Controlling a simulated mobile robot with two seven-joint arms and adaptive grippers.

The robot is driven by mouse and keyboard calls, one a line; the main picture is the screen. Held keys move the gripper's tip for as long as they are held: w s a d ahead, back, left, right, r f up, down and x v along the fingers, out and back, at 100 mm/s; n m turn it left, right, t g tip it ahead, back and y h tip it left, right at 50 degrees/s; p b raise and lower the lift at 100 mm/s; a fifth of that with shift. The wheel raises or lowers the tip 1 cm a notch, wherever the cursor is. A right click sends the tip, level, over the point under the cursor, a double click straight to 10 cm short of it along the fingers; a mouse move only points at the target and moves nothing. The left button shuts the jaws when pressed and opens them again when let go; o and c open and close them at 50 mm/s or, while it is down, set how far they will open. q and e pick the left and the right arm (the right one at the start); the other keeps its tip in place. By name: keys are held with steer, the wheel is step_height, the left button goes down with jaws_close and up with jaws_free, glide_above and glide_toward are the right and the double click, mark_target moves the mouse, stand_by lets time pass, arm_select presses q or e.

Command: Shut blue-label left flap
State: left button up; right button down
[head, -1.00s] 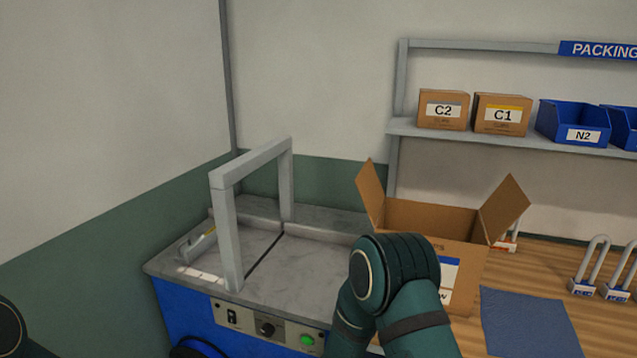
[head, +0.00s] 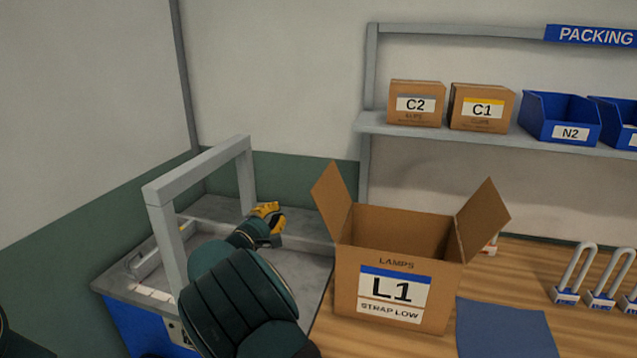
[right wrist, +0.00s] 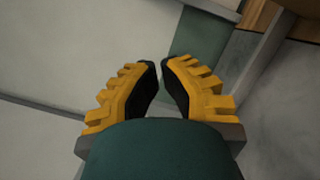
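The blue-label box (head: 345,285), marked L1, stands on the wooden bench with its top open. Its left flap (head: 331,202) stands up and leans outward to the left. Its right flap (head: 482,218) stands up and leans outward to the right. My right gripper (head: 270,214) is left of the left flap, apart from it, above the grey machine top. In the right wrist view its yellow fingers (right wrist: 161,66) have their tips drawn close together, with nothing between them. My left gripper is out of view.
A strapping machine with a grey arch (head: 163,235) stands left of the box, close to my right arm. A blue mat (head: 505,328) and several padlocks (head: 565,294) lie to the right. A shelf (head: 460,134) holds boxes and blue bins behind.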

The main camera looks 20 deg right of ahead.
mark_target(330, 199)
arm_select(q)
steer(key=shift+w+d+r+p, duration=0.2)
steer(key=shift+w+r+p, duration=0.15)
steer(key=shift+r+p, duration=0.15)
arm_select(e)
steer(key=w+d+r, duration=0.3)
steer(key=w+d, duration=0.2)
steer(key=d, duration=0.5)
steer(key=shift+d+r, duration=0.15)
steer(key=shift+d, duration=0.1)
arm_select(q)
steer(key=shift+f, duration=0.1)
arm_select(e)
steer(key=shift+w, duration=0.1)
